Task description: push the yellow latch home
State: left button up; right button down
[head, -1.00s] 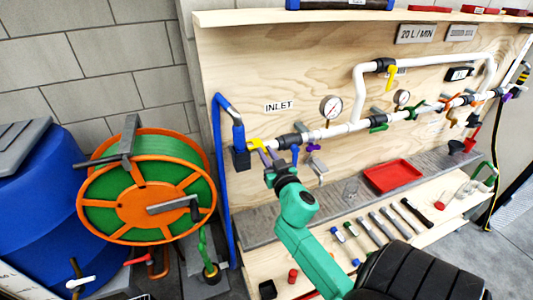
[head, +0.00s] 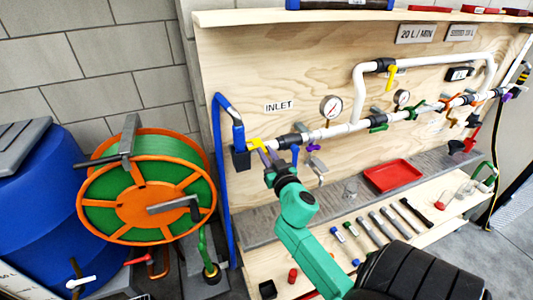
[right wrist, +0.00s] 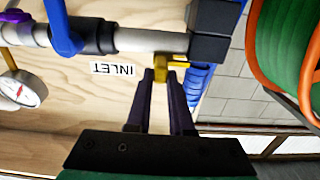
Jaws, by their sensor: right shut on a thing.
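The yellow latch (head: 255,144) sits at the left end of the white pipe, beside the blue inlet fitting (head: 240,158). In the right wrist view the yellow latch (right wrist: 176,65) is next to a dark square block (right wrist: 211,32) on the pipe. My right gripper (head: 265,155) reaches it from below and in front. In the right wrist view its two purple fingers (right wrist: 160,76) are close together, shut on the latch's near part. The fingertips hide part of the latch. My left gripper is not in view.
A blue-handled valve (head: 295,152) and a pressure gauge (head: 331,107) are close on the right. The orange and green hose reel (head: 145,195) stands at the left. A red tray (head: 392,175) and several tools lie on the bench.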

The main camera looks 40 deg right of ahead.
jog(key=shift+w+a, duration=0.2)
jog(key=shift+a, duration=0.35)
jog(key=shift+w+a, duration=0.2)
jog(key=shift+a, duration=0.3)
jog(key=c, duration=0.8)
grip_release()
jog(key=shift+a, duration=0.2)
